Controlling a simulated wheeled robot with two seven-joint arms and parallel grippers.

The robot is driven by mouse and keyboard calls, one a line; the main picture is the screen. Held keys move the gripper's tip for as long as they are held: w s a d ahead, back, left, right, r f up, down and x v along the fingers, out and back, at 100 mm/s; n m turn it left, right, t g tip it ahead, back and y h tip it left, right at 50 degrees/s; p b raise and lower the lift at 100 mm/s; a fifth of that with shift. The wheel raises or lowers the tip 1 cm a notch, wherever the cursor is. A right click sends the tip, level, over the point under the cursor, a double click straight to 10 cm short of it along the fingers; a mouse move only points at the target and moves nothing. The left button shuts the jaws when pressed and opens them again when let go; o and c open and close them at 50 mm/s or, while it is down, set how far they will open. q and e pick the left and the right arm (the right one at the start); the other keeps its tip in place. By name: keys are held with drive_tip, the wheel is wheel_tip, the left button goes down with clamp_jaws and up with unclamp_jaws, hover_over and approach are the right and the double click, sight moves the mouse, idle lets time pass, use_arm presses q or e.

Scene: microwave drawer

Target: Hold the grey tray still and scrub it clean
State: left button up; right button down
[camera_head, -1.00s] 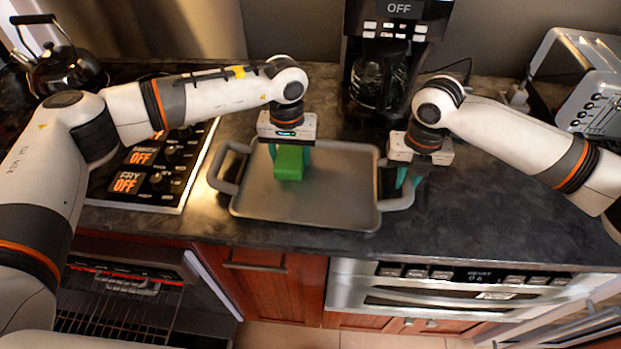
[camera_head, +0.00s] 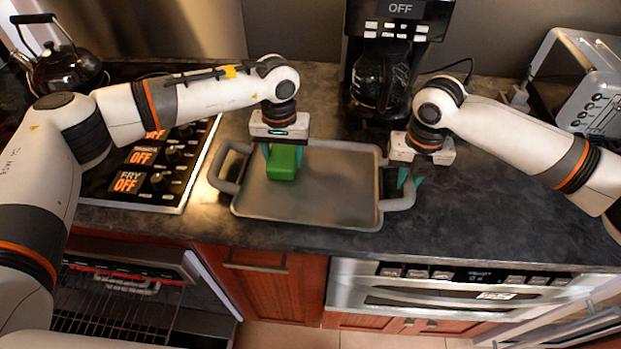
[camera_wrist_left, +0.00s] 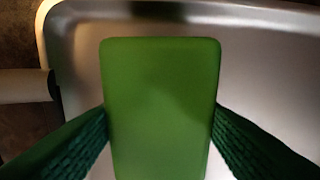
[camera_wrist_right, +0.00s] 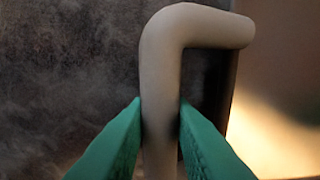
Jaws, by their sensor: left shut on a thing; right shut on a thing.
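The grey tray (camera_head: 325,200) lies flat on the dark counter with a handle at each end. My left gripper (camera_head: 282,160) is shut on a green sponge (camera_head: 283,166) over the left part of the tray. The sponge fills the space between the fingers in the left wrist view (camera_wrist_left: 160,105); whether it touches the tray is hard to tell. My right gripper (camera_head: 408,178) is shut on the tray's right handle (camera_head: 399,203). In the right wrist view the handle (camera_wrist_right: 160,100) passes between the green fingertips.
A coffee maker (camera_head: 385,75) stands behind the tray, and a toaster (camera_head: 590,90) is at the back right. A stove with control knobs (camera_head: 160,170) lies left of the tray, with a kettle (camera_head: 62,70) behind. The counter right of the tray (camera_head: 480,215) is clear.

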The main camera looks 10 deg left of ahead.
use_arm(q)
drive_tip(key=shift+d, duration=1.5)
drive_tip(key=shift+a+f, duration=0.15)
drive_tip(key=shift+a, duration=0.55)
drive_tip(key=shift+a+f, duration=0.15)
drive_tip(key=shift+a, duration=1.45)
